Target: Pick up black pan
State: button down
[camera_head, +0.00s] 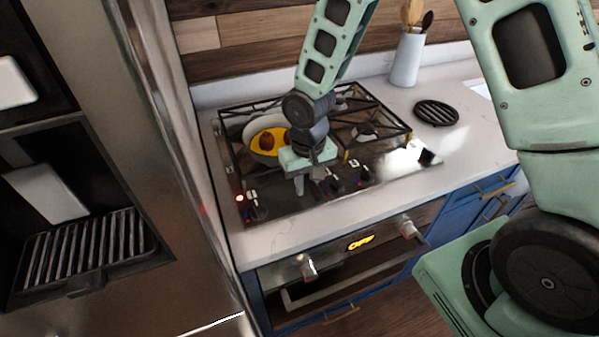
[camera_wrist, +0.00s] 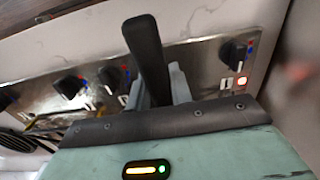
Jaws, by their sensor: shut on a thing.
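My gripper (camera_head: 310,179) is low over the front of the gas cooktop in the head view. In the wrist view its two fingers (camera_wrist: 160,82) are shut on a black handle (camera_wrist: 145,45), which stands up between them. The head view shows a round pan (camera_head: 247,150) with a grey-white rim on the left burner, just behind and left of my gripper. A yellow thing (camera_head: 260,145) with a reddish-brown round thing (camera_head: 267,141) lies in it. My gripper hides the handle and its join to the pan in the head view.
The cooktop (camera_head: 300,205) has black grates and several front knobs (camera_head: 332,184). A black round trivet (camera_head: 436,112) and a white utensil holder (camera_head: 407,60) stand on the counter to the right. A tall steel cabinet (camera_head: 170,130) closes off the left side.

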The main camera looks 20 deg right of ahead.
notch_tip(320, 180, up, 10)
jog(key=shift+f+b, duration=0.1)
jog(key=shift+b, duration=0.65)
jog(key=shift+d, duration=0.1)
dwell(0.5)
